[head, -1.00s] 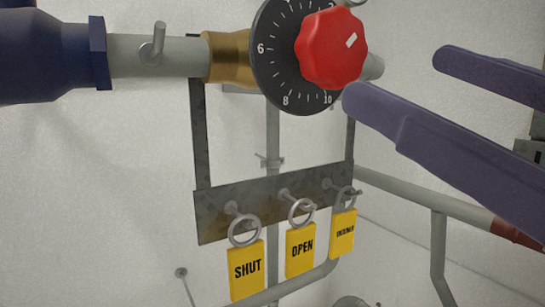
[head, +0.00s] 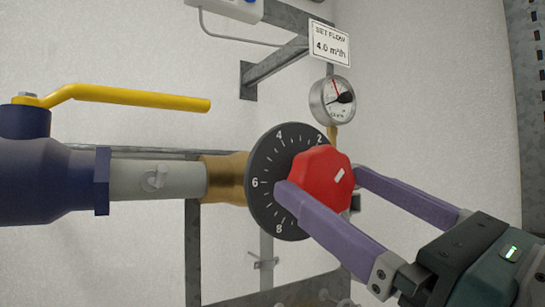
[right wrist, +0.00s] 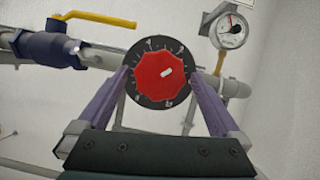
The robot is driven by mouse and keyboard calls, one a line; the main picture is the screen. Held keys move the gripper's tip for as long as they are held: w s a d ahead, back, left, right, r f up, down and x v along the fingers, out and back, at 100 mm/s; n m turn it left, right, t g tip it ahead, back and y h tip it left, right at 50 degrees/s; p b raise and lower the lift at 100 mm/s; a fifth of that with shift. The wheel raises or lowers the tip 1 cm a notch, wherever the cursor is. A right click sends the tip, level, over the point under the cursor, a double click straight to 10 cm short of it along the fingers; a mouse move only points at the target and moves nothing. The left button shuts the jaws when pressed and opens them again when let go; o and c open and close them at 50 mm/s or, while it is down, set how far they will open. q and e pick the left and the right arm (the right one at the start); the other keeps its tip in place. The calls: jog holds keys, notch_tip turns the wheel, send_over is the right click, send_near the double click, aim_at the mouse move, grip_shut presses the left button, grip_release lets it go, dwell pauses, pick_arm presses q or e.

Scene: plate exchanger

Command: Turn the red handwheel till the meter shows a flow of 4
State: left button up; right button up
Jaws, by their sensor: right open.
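The red handwheel (head: 324,180) with a white mark at its upper right sits in front of a black numbered dial (head: 263,207). The handwheel also shows face-on in the right wrist view (right wrist: 158,78). My right gripper (head: 320,181) is open, with one purple finger on each side of the handwheel. I cannot tell whether the fingers touch it. My left gripper is not in view.
A sign (head: 330,43) above the meter reads SET FLOW 4.0 m³/h. A yellow lever (head: 130,96) on a blue valve (head: 40,180) stands at the left. A grey pipe (head: 175,178) joins it to the dial. A metal bracket (head: 277,60) juts out above.

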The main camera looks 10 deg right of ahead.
jog(key=shift+x, duration=1.05)
jog(key=c, duration=1.2)
